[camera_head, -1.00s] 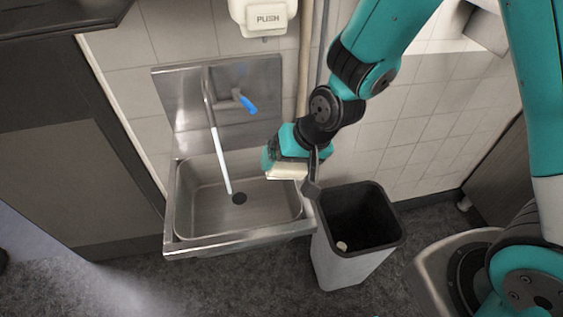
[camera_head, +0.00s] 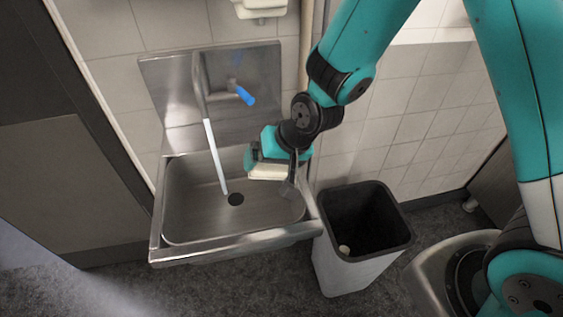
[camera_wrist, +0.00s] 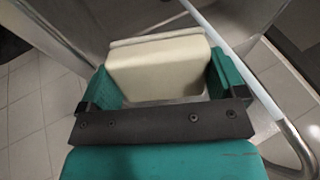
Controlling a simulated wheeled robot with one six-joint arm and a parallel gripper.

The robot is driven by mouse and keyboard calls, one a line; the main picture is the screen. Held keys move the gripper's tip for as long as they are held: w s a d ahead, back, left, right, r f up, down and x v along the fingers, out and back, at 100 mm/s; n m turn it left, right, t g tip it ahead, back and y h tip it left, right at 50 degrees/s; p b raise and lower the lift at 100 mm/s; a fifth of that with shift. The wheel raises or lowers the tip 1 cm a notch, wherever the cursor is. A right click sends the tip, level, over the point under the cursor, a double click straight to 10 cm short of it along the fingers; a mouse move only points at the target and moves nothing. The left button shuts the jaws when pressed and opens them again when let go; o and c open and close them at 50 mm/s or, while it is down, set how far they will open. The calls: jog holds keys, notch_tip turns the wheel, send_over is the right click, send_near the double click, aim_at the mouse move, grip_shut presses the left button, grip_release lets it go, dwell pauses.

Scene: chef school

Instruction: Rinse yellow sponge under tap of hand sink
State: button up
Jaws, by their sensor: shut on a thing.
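My gripper (camera_head: 262,164) is shut on a pale cream-yellow sponge (camera_head: 268,172). In the wrist view the sponge (camera_wrist: 158,68) sits between the two teal fingers. The gripper holds it over the right part of the hand sink (camera_head: 180,222), to the right of the water stream. The tap (camera_head: 200,85) stands at the back left of the sink with its blue lever (camera_head: 244,95). A white stream (camera_head: 214,155) runs from the tap down to near the drain. The wrist view shows the stream (camera_wrist: 225,40) just right of the sponge, seemingly apart from it.
A dispenser (camera_head: 262,8) is on the tiled wall above. A dark cabinet (camera_head: 65,175) stands left of the sink. The sink's left side is clear.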

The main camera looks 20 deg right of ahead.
jog(key=w+a+f, duration=0.2)
jog(key=w+a, duration=0.4)
jog(key=a, duration=0.2)
jog(key=shift+w+b, duration=0.25)
jog(key=shift+b, duration=0.2)
dwell(0.4)
jog(key=s+d, duration=0.1)
jog(key=s, duration=0.6)
jog(key=shift+s+d, duration=0.2)
jog(key=shift+s, duration=0.2)
dwell(1.0)
jog(key=s+r+p, duration=0.2)
jog(key=s+r, duration=0.2)
jog(key=s, duration=0.1)
jog(key=shift+d+p, duration=0.4)
jog(key=shift+d, duration=0.05)
